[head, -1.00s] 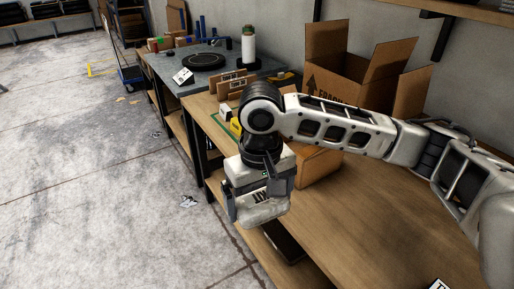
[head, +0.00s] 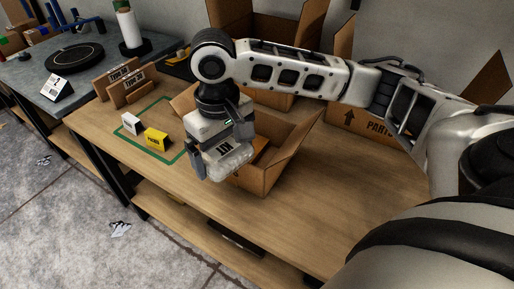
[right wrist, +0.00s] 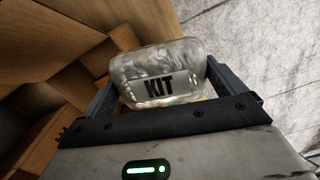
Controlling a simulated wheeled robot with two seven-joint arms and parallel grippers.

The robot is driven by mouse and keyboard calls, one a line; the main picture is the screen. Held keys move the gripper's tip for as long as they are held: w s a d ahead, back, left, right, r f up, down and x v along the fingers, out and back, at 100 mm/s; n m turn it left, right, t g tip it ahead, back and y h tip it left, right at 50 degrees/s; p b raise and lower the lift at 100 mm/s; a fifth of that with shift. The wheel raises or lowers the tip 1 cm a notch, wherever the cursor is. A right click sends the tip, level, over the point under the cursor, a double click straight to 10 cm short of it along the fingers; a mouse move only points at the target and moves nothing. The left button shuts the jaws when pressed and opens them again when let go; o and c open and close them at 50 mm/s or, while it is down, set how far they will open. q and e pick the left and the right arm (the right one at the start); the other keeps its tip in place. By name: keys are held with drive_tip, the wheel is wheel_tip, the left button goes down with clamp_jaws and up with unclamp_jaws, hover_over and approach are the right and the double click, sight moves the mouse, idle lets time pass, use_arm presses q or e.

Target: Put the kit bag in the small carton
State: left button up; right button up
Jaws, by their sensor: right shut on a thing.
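The kit bag is a clear, whitish pouch with a dark KIT label, seen in the head view (head: 229,162) and filling the space between the fingers in the right wrist view (right wrist: 158,70). My right gripper (head: 221,150) is shut on it, one finger on each side, and holds it up. The small carton (head: 287,158) stands open on the wooden table, flaps spread. The bag overlaps its left front side in the head view. Carton cardboard (right wrist: 50,60) also shows left of the bag in the right wrist view. My left gripper is not in view.
A yellow box (head: 156,139) and a white box (head: 131,123) stand on a green-outlined area to the left. Larger open cartons (head: 365,125) stand behind. The table's front edge lies close below the bag. Bare wooden tabletop (head: 320,215) shows at the right front.

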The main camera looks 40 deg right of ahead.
drive_tip(key=w+d+r+n, duration=0.1)
drive_tip(key=n, duration=0.2)
drive_tip(key=w+d+n+p, duration=0.1)
drive_tip(key=n, duration=0.2)
drive_tip(key=w+d+r+n, duration=0.1)
drive_tip(key=n, duration=0.2)
drive_tip(key=shift+w+d+r, duration=0.1)
drive_tip(key=shift+w+r, duration=0.25)
drive_tip(key=w+d+r+n+p, duration=0.1)
drive_tip(key=w+d+n+p, duration=0.3)
drive_tip(key=n, duration=0.8)
drive_tip(key=f+b, duration=0.1)
drive_tip(key=f, duration=0.3)
drive_tip(key=f+b, duration=0.1)
drive_tip(key=f, duration=0.3)
drive_tip(key=f+b, duration=0.1)
drive_tip(key=f, duration=0.3)
drive_tip(key=shift+s+d+f, duration=0.1)
drive_tip(key=shift+s+d, duration=0.15)
drive_tip(key=shift+s, duration=0.1)
wheel_tip(320, 180, down, 4)
drive_tip(key=shift+f, duration=0.25)
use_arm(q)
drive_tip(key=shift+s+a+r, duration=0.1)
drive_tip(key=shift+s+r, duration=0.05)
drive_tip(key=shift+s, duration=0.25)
use_arm(e)
drive_tip(key=shift+f, duration=0.3)
drive_tip(key=shift+f, duration=0.15)
